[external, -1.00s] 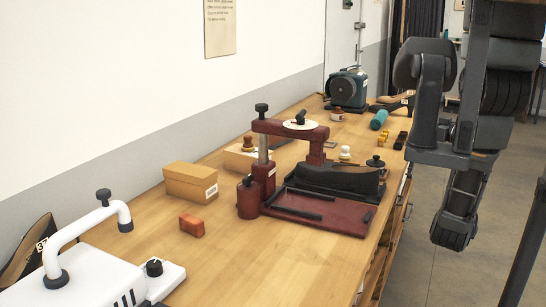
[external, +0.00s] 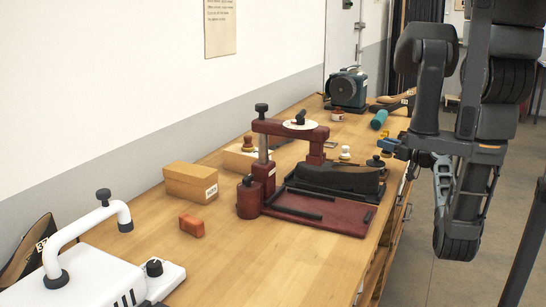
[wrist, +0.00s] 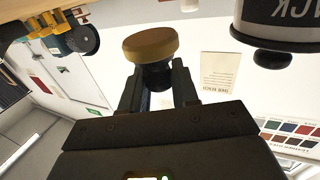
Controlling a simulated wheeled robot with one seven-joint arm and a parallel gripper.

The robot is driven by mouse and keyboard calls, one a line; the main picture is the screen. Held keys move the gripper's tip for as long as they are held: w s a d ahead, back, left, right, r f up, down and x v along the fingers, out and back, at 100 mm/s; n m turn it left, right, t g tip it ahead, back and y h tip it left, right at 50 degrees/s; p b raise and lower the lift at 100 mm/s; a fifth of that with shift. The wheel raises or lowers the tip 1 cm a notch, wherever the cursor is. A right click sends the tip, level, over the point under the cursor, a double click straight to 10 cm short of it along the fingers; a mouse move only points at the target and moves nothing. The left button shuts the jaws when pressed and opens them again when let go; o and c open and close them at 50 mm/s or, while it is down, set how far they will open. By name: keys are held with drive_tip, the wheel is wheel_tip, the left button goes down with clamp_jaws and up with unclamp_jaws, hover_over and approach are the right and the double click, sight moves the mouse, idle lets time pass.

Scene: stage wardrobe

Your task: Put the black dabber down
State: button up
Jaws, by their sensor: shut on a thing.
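My gripper is shut on the black dabber (wrist: 153,76) in the wrist view, with one finger on each side (wrist: 158,90) of its dark handle. The dabber's wide tan pad faces the bench, which lies at the top of this upside-down view. A jar lettered BLACK (wrist: 285,18) stands near the dabber, apart from it. In the external view my gripper (external: 386,146) reaches left to the bench's right edge, close to the dark knobbed jar (external: 376,165). The held dabber cannot be made out there.
The dark red press (external: 330,215) fills the middle of the bench (external: 270,255). A small white-topped item (external: 345,153) stands behind it. A teal cylinder (external: 379,119) and teal machine (external: 347,91) are farther back. Yellow items (wrist: 55,45) show in the wrist view.

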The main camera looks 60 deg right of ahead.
sight(391, 154)
drive_tip(key=shift+f, duration=1.8)
drive_tip(key=shift+f+b, duration=0.2)
drive_tip(key=shift+b, duration=0.25)
drive_tip(key=o, duration=1)
drive_tip(key=shift+r, duration=0.1)
drive_tip(key=shift+r+p, duration=0.15)
drive_tip(key=shift+p, duration=0.75)
drive_tip(key=b+v, duration=0.1)
drive_tip(key=v, duration=0.2)
drive_tip(key=b+v, duration=0.1)
drive_tip(key=v, duration=0.2)
drive_tip(key=shift+s+a+b, duration=0.2)
drive_tip(key=shift+a+b, duration=0.2)
drive_tip(key=shift+a, duration=0.1)
drive_tip(key=shift+o, duration=0.3)
drive_tip(key=shift+s+a+r, duration=0.1)
drive_tip(key=shift+s+a, duration=0.15)
drive_tip(key=shift+s, duration=0.25)
